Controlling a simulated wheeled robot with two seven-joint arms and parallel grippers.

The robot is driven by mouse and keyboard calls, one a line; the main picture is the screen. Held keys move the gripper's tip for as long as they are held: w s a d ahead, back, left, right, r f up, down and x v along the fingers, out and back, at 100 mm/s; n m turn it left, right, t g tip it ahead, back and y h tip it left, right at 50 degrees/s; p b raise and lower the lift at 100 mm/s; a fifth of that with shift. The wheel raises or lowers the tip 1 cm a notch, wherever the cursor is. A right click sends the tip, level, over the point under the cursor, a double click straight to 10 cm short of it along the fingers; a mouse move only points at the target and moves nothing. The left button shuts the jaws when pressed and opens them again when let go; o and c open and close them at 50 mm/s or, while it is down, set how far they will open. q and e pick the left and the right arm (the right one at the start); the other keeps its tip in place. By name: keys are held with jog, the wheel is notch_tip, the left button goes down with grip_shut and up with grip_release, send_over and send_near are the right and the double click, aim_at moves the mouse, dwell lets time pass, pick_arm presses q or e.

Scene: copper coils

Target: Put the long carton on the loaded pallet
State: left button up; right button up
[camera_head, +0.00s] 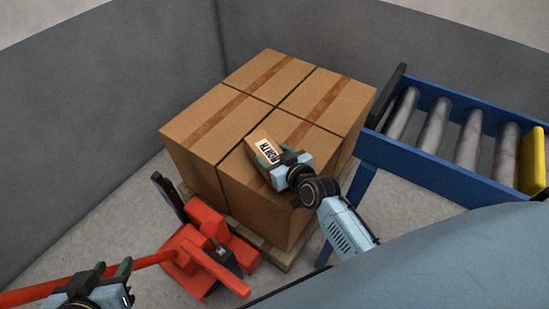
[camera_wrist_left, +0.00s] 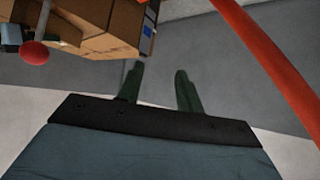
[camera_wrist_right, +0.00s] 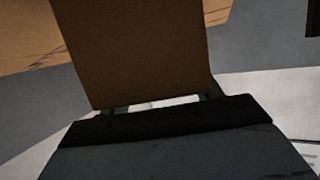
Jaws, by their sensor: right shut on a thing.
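The long carton (camera_head: 260,140) is a small brown box with a white printed label. My right gripper (camera_head: 276,160) is shut on it, over the front part of the stacked boxes. In the right wrist view the carton (camera_wrist_right: 145,50) fills the space between the fingers (camera_wrist_right: 160,106). I cannot tell whether it touches the box tops. The loaded pallet (camera_head: 272,256) carries several large taped cartons (camera_head: 215,125) packed together. My left gripper (camera_head: 118,270) is at the lower left, apart from the load. In the left wrist view its fingers (camera_wrist_left: 160,88) are apart and empty.
A red pallet jack (camera_head: 205,250) stands at the pallet's front left, its long red handle reaching toward my left gripper. A blue roller conveyor (camera_head: 430,165) with a yellow end stop (camera_head: 532,160) stands at the right. Grey walls (camera_head: 110,90) close in the back and left.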

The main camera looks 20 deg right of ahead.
pick_arm(q)
jog(key=shift+w+r, duration=0.15)
jog(key=shift+r, duration=0.05)
jog(key=shift+w+d+t, duration=0.1)
jog(key=shift+t, duration=0.2)
pick_arm(e)
jog(key=o, duration=1.2)
jog(key=shift+f, duration=0.1)
pick_arm(q)
jog(key=shift+r, duration=0.1)
